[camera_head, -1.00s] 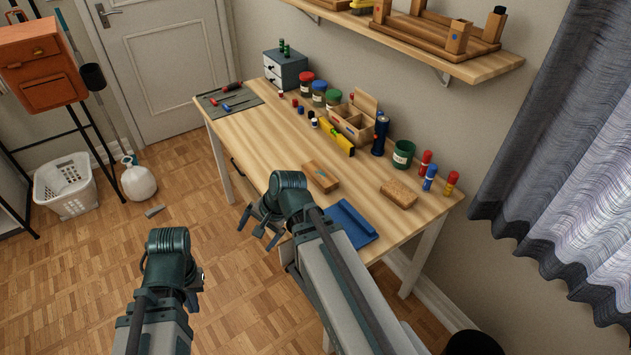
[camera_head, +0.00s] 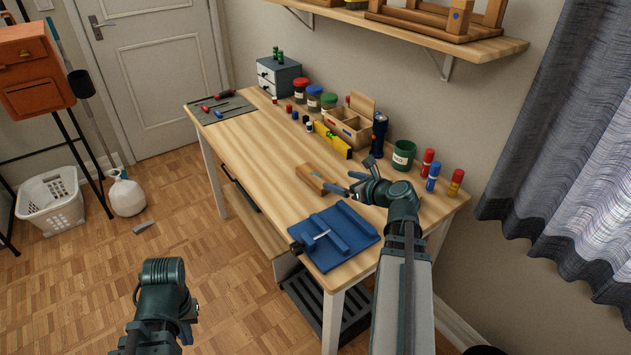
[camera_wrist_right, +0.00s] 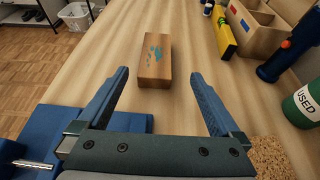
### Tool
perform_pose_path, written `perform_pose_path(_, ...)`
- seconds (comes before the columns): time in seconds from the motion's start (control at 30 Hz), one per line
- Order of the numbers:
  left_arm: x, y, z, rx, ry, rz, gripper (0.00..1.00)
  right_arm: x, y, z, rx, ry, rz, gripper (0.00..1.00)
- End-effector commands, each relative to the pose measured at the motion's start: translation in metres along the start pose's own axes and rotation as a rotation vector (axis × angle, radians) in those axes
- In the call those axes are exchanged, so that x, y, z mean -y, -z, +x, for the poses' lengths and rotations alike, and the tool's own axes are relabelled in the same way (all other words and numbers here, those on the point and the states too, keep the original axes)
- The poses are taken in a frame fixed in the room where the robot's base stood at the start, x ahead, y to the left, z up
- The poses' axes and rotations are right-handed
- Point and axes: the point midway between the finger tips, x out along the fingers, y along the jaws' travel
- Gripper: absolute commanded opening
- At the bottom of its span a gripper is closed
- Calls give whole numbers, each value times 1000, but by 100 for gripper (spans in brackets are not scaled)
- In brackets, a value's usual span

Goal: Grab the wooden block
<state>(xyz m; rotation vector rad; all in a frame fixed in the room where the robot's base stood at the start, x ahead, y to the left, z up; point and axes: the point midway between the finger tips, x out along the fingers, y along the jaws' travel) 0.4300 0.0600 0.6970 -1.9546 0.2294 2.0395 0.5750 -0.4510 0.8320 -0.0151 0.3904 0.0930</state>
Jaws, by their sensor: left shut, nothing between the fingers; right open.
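The wooden block (camera_head: 317,179), brown with a blue-green mark on top, lies flat on the workbench. It also shows in the right wrist view (camera_wrist_right: 154,60), just ahead of my fingers and roughly centred between them. My right gripper (camera_head: 355,180) is open and empty over the bench, to the right of the block in the head view; its fingers (camera_wrist_right: 159,76) are spread wider than the block. My left gripper (camera_head: 163,302) is shut and empty, low at the left over the floor; its fingertips are mostly hidden.
A blue vise-like tool (camera_head: 335,238) lies at the bench's near end. A cork-like block (camera_wrist_right: 268,154) sits close to my right finger. The bench's left half is mostly clear.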

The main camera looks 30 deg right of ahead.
Motion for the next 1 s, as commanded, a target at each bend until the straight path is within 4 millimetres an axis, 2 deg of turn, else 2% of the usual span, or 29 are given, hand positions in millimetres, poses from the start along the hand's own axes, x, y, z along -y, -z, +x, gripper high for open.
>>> perform_pose_path(0.2, -2, 1, 19, 0, 0, 0, 0, 1, 3, 44, -1, -4, -4, 100)
perform_pose_path(0.4, -3, 2, 30, 0, 0, 0, 0, -1, 2, 74, -1, -4, -4, 100)
perform_pose_path(0.53, -3, 2, 32, 0, 0, 0, 0, -1, 2, 82, -1, -3, -4, 100)
perform_pose_path(0.8, -3, 2, 34, 0, 0, 0, 0, -2, 2, 86, -2, -2, -4, 100)
perform_pose_path(1.0, -4, 3, 47, 0, 0, 0, 0, -5, 7, 109, -2, -5, -6, 100)
